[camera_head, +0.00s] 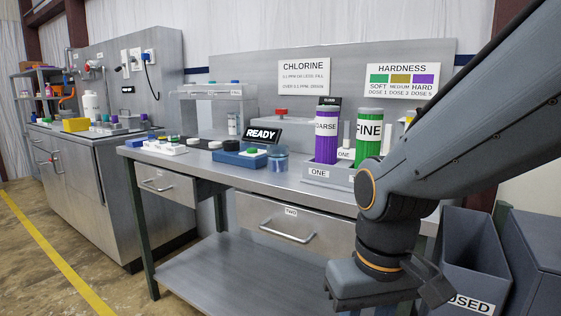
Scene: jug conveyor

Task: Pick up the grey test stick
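I cannot make out a grey test stick for certain in the head view; it may be hidden or too small to tell. My gripper (392,292) hangs at the lower right, in front of the workbench (215,170) and below the level of its top. It points downward, and its fingertips are not clear, so I cannot tell whether it is open or shut. My arm crosses the right side and hides part of the bench's right end.
A purple COARSE jar (326,137) and a green FINE jar (368,135) stand in a grey holder (318,178). A blue cup (278,162) and a READY display (263,135) stand left of them. A USED bin (468,255) stands at the lower right.

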